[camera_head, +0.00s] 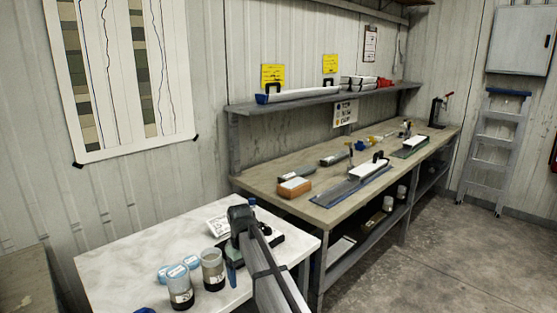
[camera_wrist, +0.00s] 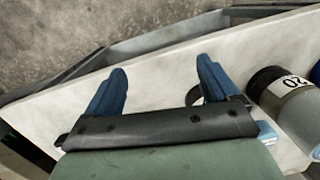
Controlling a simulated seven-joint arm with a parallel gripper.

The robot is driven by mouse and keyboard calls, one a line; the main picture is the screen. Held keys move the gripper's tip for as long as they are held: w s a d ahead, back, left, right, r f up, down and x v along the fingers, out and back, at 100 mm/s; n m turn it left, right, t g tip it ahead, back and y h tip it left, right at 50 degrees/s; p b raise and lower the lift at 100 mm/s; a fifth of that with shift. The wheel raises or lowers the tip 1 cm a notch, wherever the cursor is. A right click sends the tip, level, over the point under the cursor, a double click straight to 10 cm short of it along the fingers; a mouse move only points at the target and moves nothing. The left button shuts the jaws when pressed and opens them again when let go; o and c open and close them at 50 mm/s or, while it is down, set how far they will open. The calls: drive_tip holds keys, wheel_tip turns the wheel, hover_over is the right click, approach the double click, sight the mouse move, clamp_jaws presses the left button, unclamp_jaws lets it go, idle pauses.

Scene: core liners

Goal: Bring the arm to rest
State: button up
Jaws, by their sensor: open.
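My gripper (camera_wrist: 160,72) shows in the wrist view with its two blue fingers wide apart and nothing between them. It is above the edge of a white marble-look table (camera_head: 130,258), whose top also shows in the wrist view (camera_wrist: 155,70). In the head view my arm reaches over the table's right part and hides most of the gripper. A jar with a label reading 20 (camera_wrist: 285,95) stands just right of the right finger in the wrist view. How far the fingers are above the table is hard to tell.
A long workbench (camera_head: 265,185) with trays and tools is behind right. The floor (camera_head: 440,260) at right is clear.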

drive_tip(key=s+d+f+m+g, duration=0.1)
drive_tip(key=s+d+f+m, duration=0.1)
drive_tip(key=s+d+f, duration=0.55)
drive_tip(key=s+d+f+m+g, duration=0.15)
drive_tip(key=d+f, duration=0.35)
drive_tip(key=f, duration=0.6)
drive_tip(key=s+d+f+m, duration=0.1)
drive_tip(key=s+d+f, duration=0.4)
drive_tip(key=d+f, duration=0.3)
drive_tip(key=s+d+f+m+g, duration=0.1)
drive_tip(key=s+d+f, duration=0.1)
drive_tip(key=s+f, duration=0.4)
drive_tip(key=s+d+f+m+g, duration=0.1)
drive_tip(key=s+f, duration=0.5)
drive_tip(key=s, duration=0.9)
drive_tip(key=s+d+f+m+g, duration=0.1)
drive_tip(key=s+d+f, duration=0.3)
drive_tip(key=s, duration=0.7)
wheel_tip(320, 180, down, 3)
drive_tip(key=shift+s+r+y, duration=0.15)
drive_tip(key=shift+s+y, duration=0.15)
drive_tip(key=shift+s, duration=0.05)
